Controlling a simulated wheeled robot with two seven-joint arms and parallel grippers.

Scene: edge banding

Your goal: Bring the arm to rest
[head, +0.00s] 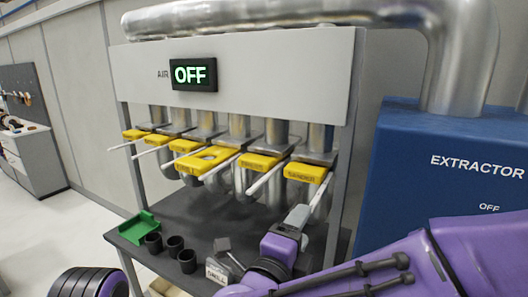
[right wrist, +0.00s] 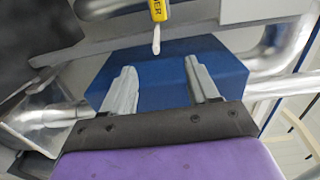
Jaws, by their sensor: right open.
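My right gripper (head: 299,218) reaches up from the lower right, close below the rightmost yellow gate tag (head: 305,173), which reads SANDER. In the right wrist view its two fingers (right wrist: 159,66) stand wide apart with nothing between them. A yellow tag (right wrist: 158,10) with a pale lever tip (right wrist: 156,46) shows just beyond the fingertips, apart from them in that picture. In the head view the fingers overlap the pale lever under the SANDER tag, and I cannot tell if they touch. My left gripper is out of view.
The dark shelf (head: 190,215) below holds a green tray (head: 138,229), several black cups (head: 175,247) and a small label block (head: 217,271). A blue extractor (head: 440,160) stands close at right.

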